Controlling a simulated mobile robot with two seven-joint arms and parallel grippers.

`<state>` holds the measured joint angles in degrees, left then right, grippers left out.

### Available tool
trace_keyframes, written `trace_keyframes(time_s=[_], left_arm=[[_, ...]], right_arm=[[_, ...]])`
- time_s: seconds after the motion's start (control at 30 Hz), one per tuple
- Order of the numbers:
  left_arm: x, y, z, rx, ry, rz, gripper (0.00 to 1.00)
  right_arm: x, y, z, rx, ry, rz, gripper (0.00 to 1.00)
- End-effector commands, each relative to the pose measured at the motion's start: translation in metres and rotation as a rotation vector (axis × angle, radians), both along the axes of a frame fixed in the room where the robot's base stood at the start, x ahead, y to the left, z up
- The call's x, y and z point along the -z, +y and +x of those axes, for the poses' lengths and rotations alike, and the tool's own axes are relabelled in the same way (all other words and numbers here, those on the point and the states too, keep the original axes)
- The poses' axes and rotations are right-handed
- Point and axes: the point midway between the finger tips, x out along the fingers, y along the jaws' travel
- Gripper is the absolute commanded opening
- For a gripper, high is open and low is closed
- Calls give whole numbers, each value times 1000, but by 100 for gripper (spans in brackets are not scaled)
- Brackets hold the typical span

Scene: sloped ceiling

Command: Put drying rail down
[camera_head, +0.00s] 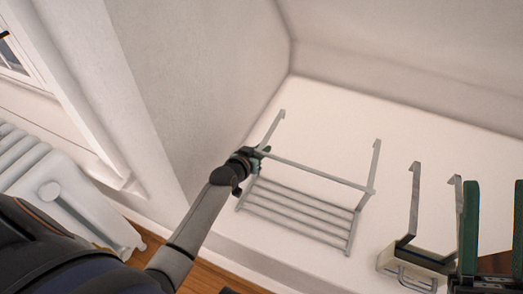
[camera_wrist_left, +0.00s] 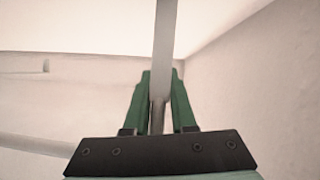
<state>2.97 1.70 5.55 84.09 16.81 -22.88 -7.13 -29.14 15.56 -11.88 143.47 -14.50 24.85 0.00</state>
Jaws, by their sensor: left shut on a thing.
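The drying rail (camera_head: 296,211) is a grey metal rack with several parallel bars and two hooked arms. It shows over the white surface in the middle of the head view. My left gripper (camera_head: 262,152) is shut on the rail's left side, near the upper cross bar. In the left wrist view the green fingers (camera_wrist_left: 158,92) close around a pale bar of the rail (camera_wrist_left: 164,38). I cannot tell whether the rail touches the surface. My right gripper (camera_head: 493,230) shows at the right edge, green fingers apart, with nothing seen held between them.
A cream box-like thing with a wire handle (camera_head: 412,266) and two upright hooked arms stands right of the rail, close to my right gripper. The white surface (camera_head: 415,125) is bare behind the rail. A wall rises on the left; a white radiator (camera_head: 60,190) stands at far left.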

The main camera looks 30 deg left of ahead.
Motion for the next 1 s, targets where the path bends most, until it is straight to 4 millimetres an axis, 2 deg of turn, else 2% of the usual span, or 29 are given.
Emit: trace_keyframes(time_s=[0.13,0.17,0.4,0.8,1.0], left_arm=[[-2,0,1,-1,-4,-2,0],[0,0,0,1,1,3,25],[0,0,0,1,1,3,52],[-2,0,-4,0,1,2,53],[-10,1,-20,0,2,2,53]], right_arm=[[0,0,0,0,0,0,45],[0,0,0,0,0,0,45],[0,0,0,0,2,0,45],[-1,0,3,2,16,3,45],[37,-5,32,44,211,4,45]])
